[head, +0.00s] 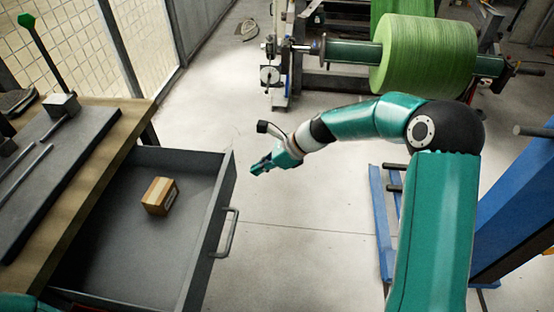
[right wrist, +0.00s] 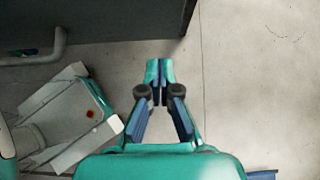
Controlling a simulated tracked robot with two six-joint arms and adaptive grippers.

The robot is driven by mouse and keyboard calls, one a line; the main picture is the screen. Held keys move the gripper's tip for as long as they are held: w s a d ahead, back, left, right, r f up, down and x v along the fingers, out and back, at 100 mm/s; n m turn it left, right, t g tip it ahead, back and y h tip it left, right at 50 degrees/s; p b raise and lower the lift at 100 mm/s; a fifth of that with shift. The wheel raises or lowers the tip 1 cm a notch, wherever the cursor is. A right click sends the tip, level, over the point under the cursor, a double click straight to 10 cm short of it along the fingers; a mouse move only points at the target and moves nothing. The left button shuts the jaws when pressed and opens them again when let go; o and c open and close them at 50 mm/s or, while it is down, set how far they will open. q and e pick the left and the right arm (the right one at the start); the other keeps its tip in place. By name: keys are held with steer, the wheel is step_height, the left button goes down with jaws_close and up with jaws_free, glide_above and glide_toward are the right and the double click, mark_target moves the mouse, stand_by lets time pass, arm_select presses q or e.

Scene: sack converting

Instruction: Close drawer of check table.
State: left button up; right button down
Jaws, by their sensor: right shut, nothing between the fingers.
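The check table (head: 134,127) stands at the left in the head view, with a wooden top. Its grey drawer (head: 112,243) is pulled well out, and a small brown box (head: 160,196) lies inside. The drawer's front carries a bar handle (head: 235,228) on its outer side. My right gripper (head: 256,170) is shut and empty, out over the floor just beyond the drawer front and apart from the handle. In the right wrist view its fingertips (right wrist: 160,68) meet, and the handle (right wrist: 58,44) shows at upper left. My left gripper is not in view.
A dark board (head: 68,150) with metal rods lies on the table top. A green roll (head: 425,57) sits on a machine at the back right. A blue frame (head: 382,220) stands at the right. The floor between drawer and frame is clear.

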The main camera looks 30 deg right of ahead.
mark_target(234, 173)
steer(key=shift+w+a+f, duration=0.15)
steer(key=shift+w+a, duration=0.5)
steer(key=shift+a, duration=0.3)
steer(key=shift+w+a+f, duration=0.1)
steer(key=shift+w+a, duration=0.55)
steer(key=shift+a, duration=0.3)
